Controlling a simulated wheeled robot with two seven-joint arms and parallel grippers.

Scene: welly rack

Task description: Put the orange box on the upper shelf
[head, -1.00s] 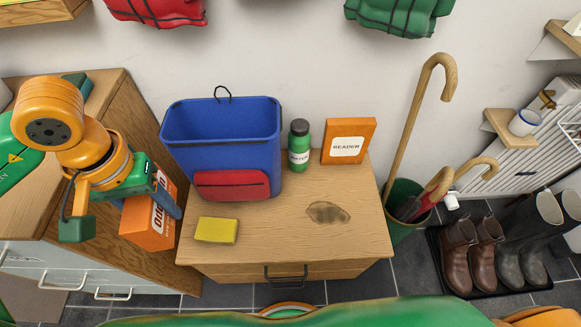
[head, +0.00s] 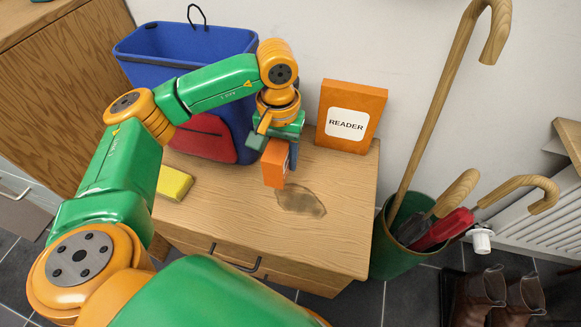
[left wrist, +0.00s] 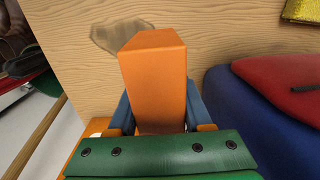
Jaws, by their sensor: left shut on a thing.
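My left gripper (head: 278,148) is shut on the orange box (head: 274,165), which hangs below it over the wooden bench top (head: 240,200). In the left wrist view the box (left wrist: 155,80) sits between the two blue fingers. I cannot tell whether its lower end touches the wood. A second orange item, labelled READER (head: 352,115), stands upright on the bench, to the right of the gripper. My right gripper is not in view. I cannot identify the upper shelf in the current views.
A blue bag (head: 150,42) with a red pocket stands left of the gripper, partly behind my arm. A yellow sponge (head: 173,183) and a dark stain (head: 300,201) are on the bench. A green bin (head: 395,258) with canes and umbrellas stands to the right.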

